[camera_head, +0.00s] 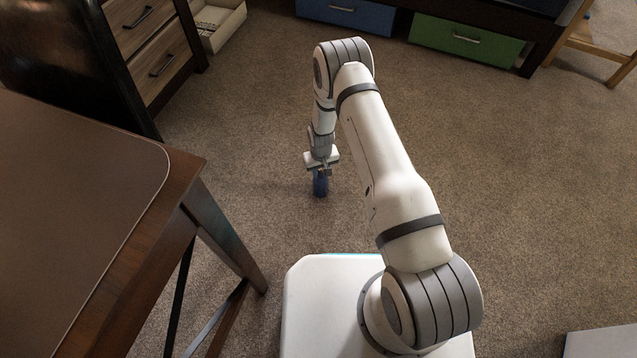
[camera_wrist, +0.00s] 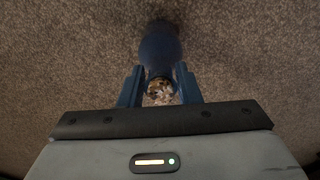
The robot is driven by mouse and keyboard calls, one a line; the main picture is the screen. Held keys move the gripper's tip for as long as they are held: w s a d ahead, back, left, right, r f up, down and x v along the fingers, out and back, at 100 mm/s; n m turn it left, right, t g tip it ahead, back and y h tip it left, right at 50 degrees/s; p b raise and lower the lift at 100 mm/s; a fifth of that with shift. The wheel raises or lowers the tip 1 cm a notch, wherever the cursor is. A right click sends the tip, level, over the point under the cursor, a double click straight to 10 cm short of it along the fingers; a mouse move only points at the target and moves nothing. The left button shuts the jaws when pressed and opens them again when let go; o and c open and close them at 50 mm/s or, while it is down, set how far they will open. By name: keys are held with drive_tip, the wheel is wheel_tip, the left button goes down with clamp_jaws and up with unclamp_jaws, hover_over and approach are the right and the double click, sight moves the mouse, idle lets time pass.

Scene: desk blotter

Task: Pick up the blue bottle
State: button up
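The blue bottle (camera_head: 321,185) is directly below my gripper in the head view, low over the carpet, its upper part hidden by the gripper. In the wrist view the blue bottle (camera_wrist: 160,48) extends away beyond the fingertips, with a mottled brown and white end nearest the camera. My gripper (camera_head: 321,168) points down. In the wrist view its two fingers (camera_wrist: 160,76) stand apart, one on each side of the bottle's near end. I cannot tell whether they touch it, or whether the bottle rests on the floor.
A brown desk (camera_head: 130,230) fills the left side. A wooden drawer unit (camera_head: 150,45) and an open box (camera_head: 218,22) stand at the back left. Blue (camera_head: 347,14) and green (camera_head: 466,40) drawers line the back.

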clamp_jaws()
idle(0.3)
